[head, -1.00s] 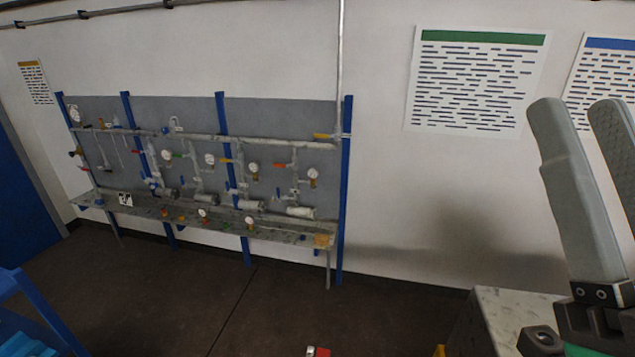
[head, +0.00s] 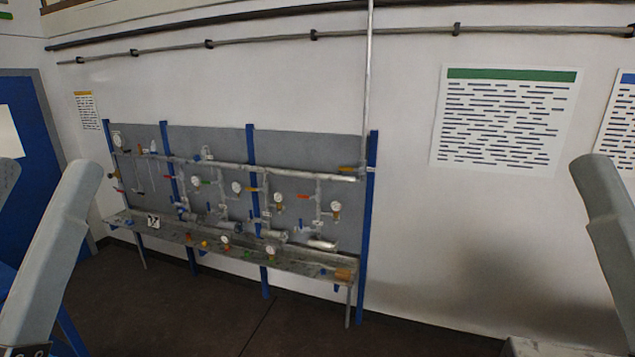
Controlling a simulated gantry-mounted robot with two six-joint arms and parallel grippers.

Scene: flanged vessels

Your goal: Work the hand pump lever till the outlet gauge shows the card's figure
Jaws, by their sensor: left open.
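A grey panel with pipework (head: 290,170) stands against the far wall, with several small white-faced gauges, such as one at the upper left (head: 117,141) and one at the right (head: 336,207). I cannot tell which is the outlet gauge, and their readings are too small. A small white card with a dark mark (head: 153,222) stands at the left of the bench; its figure is unreadable. I cannot pick out the pump lever for certain. My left gripper (head: 46,172) is at the left edge, open and empty, far from the panel. One finger of my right gripper (head: 612,225) shows at the right edge.
A narrow bench (head: 215,248) runs along the panel's foot, with blue posts (head: 367,230) beside it. A blue door (head: 28,130) is at the left. The dark floor (head: 190,315) before the bench looks clear. A pale block (head: 560,347) is at the lower right.

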